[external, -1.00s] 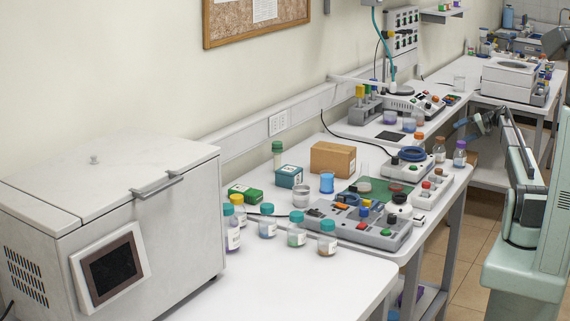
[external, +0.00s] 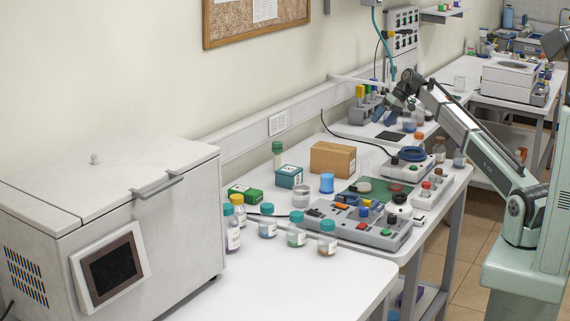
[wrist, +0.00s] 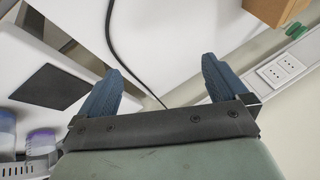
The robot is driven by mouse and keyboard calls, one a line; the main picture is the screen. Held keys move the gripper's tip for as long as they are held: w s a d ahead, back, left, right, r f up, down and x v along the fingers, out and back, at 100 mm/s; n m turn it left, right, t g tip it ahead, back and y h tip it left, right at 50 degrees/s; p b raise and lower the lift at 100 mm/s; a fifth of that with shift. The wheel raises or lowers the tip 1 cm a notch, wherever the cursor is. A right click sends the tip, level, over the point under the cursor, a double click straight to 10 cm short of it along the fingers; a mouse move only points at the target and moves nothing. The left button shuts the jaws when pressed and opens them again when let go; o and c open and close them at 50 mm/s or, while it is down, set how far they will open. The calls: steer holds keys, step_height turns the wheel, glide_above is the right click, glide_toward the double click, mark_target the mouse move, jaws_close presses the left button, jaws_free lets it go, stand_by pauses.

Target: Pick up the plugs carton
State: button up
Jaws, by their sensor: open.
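A brown cardboard carton (external: 333,158) stands on the white bench near the wall. A teal box (external: 289,176) and a green box (external: 245,193) stand to its left. I cannot read which is marked as plugs. My gripper (external: 386,112) is above the far part of the bench, beyond and to the right of the brown carton. In the wrist view my gripper (wrist: 163,70) has its two blue fingers spread with nothing between them. A corner of the brown carton (wrist: 270,10) shows at the top right there.
A grey console (external: 360,226) and several small bottles stand in front of the boxes. A dark flat pad (external: 391,136) lies under my gripper. A black cable (wrist: 110,30) crosses the bench. The wall socket (wrist: 281,70) is close on the right in the wrist view.

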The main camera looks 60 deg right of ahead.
steer(key=w+a+r+n+g+h, duration=0.1)
steer(key=w+a+r+n+g, duration=0.15)
steer(key=a, duration=1.15)
steer(key=n+h, duration=0.2)
glide_toward(332, 154)
steer(key=shift+m, duration=0.25)
steer(key=d, duration=0.1)
steer(key=d+r, duration=0.1)
steer(key=d, duration=0.2)
steer(key=shift+w+r, duration=0.25)
steer(key=shift+w, duration=0.15)
steer(key=shift+w+f, duration=0.1)
steer(key=shift+f, duration=0.3)
steer(key=shift+x, duration=6.4)
steer(key=shift+w+r, duration=0.1)
steer(key=shift+w, duration=0.05)
steer(key=shift+c, duration=0.2)
steer(key=c, duration=0.8)
